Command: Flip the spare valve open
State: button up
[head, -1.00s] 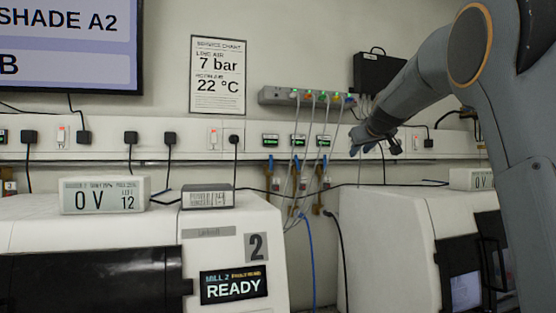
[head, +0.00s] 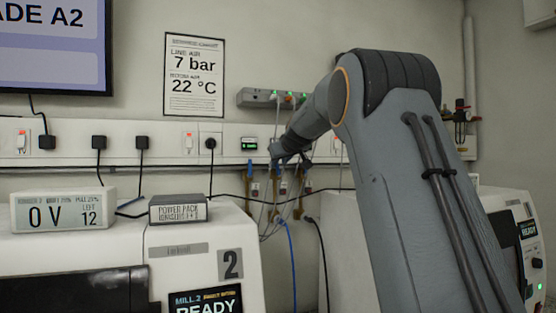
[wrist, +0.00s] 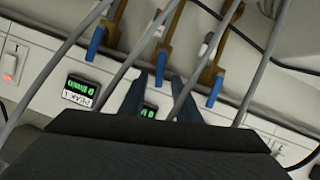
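Brass valves with blue lever handles hang in a row below the wall rail. In the wrist view the row is tilted: a left valve (wrist: 97,42), a middle valve (wrist: 160,66) and a right valve (wrist: 214,92). I cannot read which one is the spare. My gripper (wrist: 160,78) has its two dark blue fingers apart, with the middle blue handle showing around the gap between their tips. I cannot tell whether they touch it. In the head view my gripper (head: 285,158) is at the rail, partly hiding the valves; one blue handle (head: 249,167) shows on its left.
Grey hoses (wrist: 45,75) cross in front of the valves. Small green displays (wrist: 80,88) sit on the rail beside them. A grey manifold (head: 262,97) is above. The power pack (head: 178,209) stands on mill 2 (head: 190,245), lower left. A blue hose (head: 291,260) hangs below.

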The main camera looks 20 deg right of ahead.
jog(key=shift+p+x, duration=0.3)
jog(key=shift+x, duration=0.65)
grip_shut()
jog(key=d+m+y+b, duration=0.1)
jog(key=m+b, duration=0.1)
jog(key=b, duration=0.2)
jog(key=shift+d+b, duration=0.15)
jog(key=shift+b, duration=0.2)
grip_release()
jog(key=shift+s+r, duration=0.1)
